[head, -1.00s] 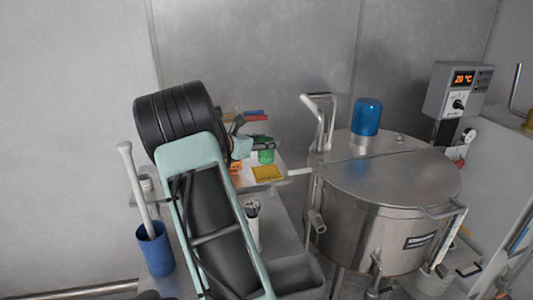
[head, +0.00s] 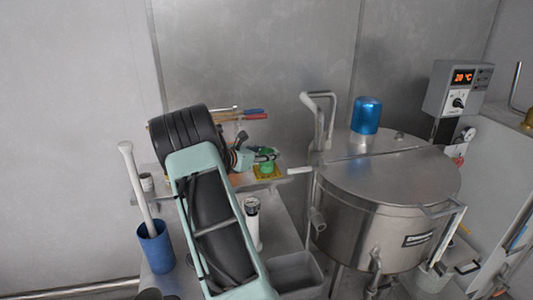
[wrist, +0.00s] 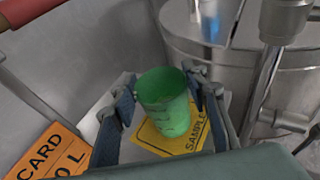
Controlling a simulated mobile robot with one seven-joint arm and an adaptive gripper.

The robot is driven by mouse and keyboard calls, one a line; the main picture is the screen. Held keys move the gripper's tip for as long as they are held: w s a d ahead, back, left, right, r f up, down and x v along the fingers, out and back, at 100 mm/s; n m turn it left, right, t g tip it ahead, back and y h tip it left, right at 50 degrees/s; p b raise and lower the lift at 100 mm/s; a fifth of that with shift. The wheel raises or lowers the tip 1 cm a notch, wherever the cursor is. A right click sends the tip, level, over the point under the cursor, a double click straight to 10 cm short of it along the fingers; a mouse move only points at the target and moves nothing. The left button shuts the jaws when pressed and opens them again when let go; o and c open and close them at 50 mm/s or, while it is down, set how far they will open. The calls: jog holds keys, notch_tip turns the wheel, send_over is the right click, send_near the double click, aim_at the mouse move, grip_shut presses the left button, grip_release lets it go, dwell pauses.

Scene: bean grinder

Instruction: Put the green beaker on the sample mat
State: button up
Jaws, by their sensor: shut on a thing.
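The green beaker (wrist: 163,105) is upright between the two fingers of my gripper (wrist: 160,108) in the wrist view, and the fingers are shut on it. In the head view the beaker (head: 266,164) shows at the tip of my gripper (head: 264,158). The yellow sample mat (wrist: 150,137) lies on the shelf directly under and around the beaker in the wrist view; it also shows in the head view (head: 274,174). The beaker's base overlaps the mat in both views. I cannot tell whether it touches the mat. Part of the mat is hidden by the beaker and fingers.
An orange card (wrist: 48,152) lies left of the mat. Tools with red and blue handles (head: 254,114) are behind the gripper. A large steel vessel (head: 385,190) stands close on the right, with a pipe (wrist: 268,75) near the shelf.

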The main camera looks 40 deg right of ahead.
jog(key=o, duration=1.2)
jog(key=shift+f, duration=0.15)
jog(key=shift+c, duration=0.2)
jog(key=shift+r, duration=0.2)
jog(key=w+b+v, duration=0.1)
jog(key=v, duration=1.1)
jog(key=shift+s, duration=0.5)
